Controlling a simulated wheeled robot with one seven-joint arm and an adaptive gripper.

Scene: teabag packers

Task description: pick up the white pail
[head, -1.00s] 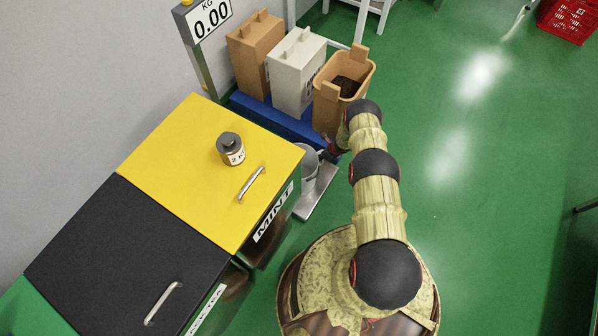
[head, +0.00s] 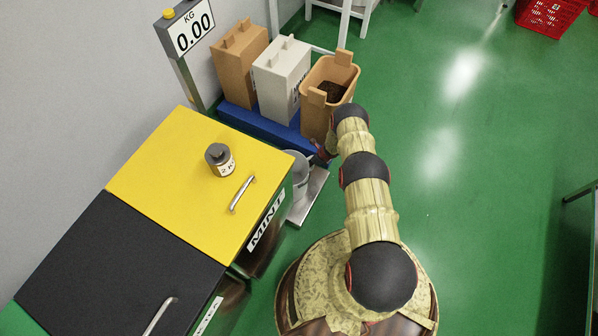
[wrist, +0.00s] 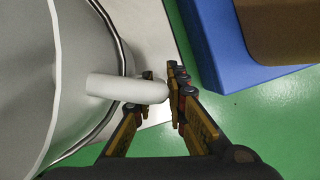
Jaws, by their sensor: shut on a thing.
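The white pail (wrist: 75,75) fills the left of the wrist view, with a metal band round it and a pale stub handle (wrist: 112,87) sticking out to the right. My gripper (wrist: 162,85) has its fingers closed on the end of that handle. In the head view the pail (head: 299,168) shows partly, beside the bin marked MINT and by a metal plate (head: 311,196). My gripper (head: 322,152) is at its upper right, largely hidden by my arm. I cannot tell whether the pail touches the plate.
The yellow-lidded MINT bin (head: 170,190) stands close on the pail's left, with a 2 kg weight (head: 220,160) on its lid. A blue scale platform (head: 245,121) with two cartons and an open tan bin (head: 315,120) is just behind.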

